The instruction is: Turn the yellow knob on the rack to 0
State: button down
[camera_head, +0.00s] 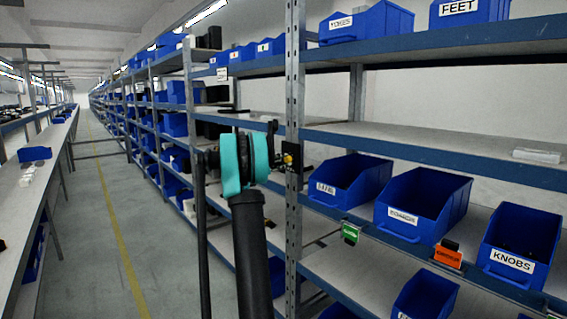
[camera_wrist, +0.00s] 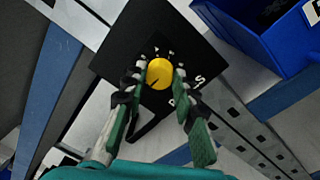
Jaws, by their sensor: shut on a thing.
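The yellow knob (camera_wrist: 159,74) sits on a black panel (camera_wrist: 112,62) with white marks around it, in the middle of the wrist view. A dark pointer line on the knob runs toward its lower left. The marks are too small to read surely. My gripper (camera_wrist: 157,80) has one finger on each side of the knob, shut on it. In the head view the knob (camera_head: 288,158) shows small on the panel at the rack's upright, with my gripper (camera_head: 277,150) beside it, largely hidden by my teal and black arm.
The rack upright (camera_head: 293,230) carries the panel. A blue bin (camera_wrist: 262,30) is close at the upper right in the wrist view. Blue bins such as the KNOBS bin (camera_head: 520,250) stand on the right shelves. The aisle floor (camera_head: 110,240) at left is clear.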

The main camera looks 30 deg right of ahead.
jog(key=n, duration=0.7)
jog(key=shift+t, duration=0.3)
dwell(0.4)
jog(key=c, duration=1.2)
grip_release()
jog(key=a, duration=0.4)
jog(key=s+a, duration=0.1)
jog(key=a, duration=0.7)
jog(key=shift+s+f, duration=0.1)
jog(key=shift+s, duration=0.2)
